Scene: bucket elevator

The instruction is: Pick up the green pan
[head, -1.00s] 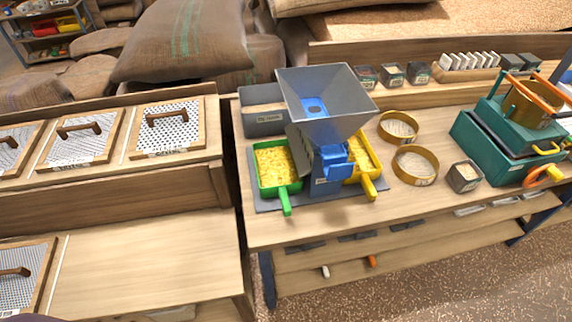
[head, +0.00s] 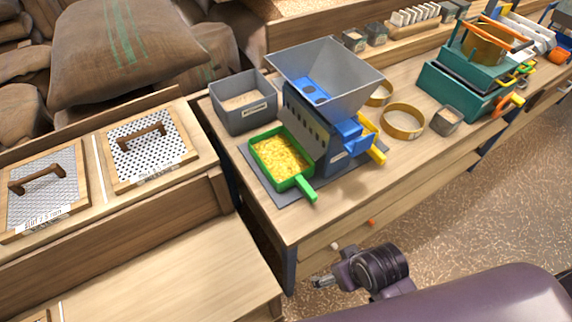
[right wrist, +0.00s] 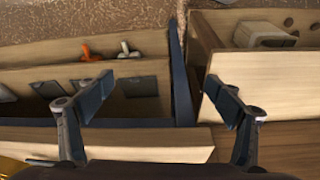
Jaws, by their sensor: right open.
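The green pan (head: 307,190) sits on the grey base plate at the left side of the blue mill (head: 346,150). It is full of yellow grain, and its green handle points to the front right, toward the bench edge. My right gripper (head: 322,281) is in the lower middle of the head view, in front of the bench, apart from the pan. In the right wrist view my right gripper (right wrist: 160,98) is open, with nothing between its fingers. The green pan is not visible there. My left gripper is not in view.
A yellow handle (head: 378,157) projects at the mill's right. Round sieves (head: 402,122) and a teal machine (head: 462,92) stand farther right.

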